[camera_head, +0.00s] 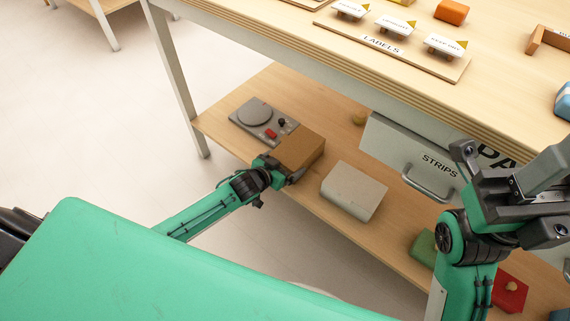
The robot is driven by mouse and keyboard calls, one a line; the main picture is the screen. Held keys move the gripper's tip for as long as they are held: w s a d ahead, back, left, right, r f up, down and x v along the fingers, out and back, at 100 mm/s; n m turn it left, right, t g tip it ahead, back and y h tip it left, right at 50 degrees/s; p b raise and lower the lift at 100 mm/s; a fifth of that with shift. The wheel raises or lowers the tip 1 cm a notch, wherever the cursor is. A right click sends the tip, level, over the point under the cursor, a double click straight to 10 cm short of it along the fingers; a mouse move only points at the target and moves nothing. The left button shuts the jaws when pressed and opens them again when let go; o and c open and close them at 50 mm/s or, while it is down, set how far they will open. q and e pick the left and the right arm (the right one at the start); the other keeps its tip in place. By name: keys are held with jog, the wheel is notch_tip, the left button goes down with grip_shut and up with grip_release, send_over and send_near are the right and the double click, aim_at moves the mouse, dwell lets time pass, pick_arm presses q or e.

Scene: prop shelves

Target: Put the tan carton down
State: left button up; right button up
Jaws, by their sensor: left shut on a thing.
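The tan carton (302,148) is a plain brown box at the lower shelf, beside the right end of the grey device. My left gripper (285,168) is shut on its near left side. The gripper hides that part of the carton and its fingertips are hard to see. I cannot tell whether the carton's underside touches the shelf or is slightly above it. My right gripper (505,190) is raised at the right, away from the carton, in front of the drawer; its jaw opening is unclear.
The lower shelf (235,108) holds a grey device (262,120) with a dial and red button, a pale grey box (353,191), and green and red items (509,292) at right. A STRIPS drawer (409,155) hangs beneath the tabletop (290,35), which overhangs the shelf.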

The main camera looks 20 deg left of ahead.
pick_arm(q)
jog(key=o, duration=0.6)
jog(key=shift+o, duration=0.2)
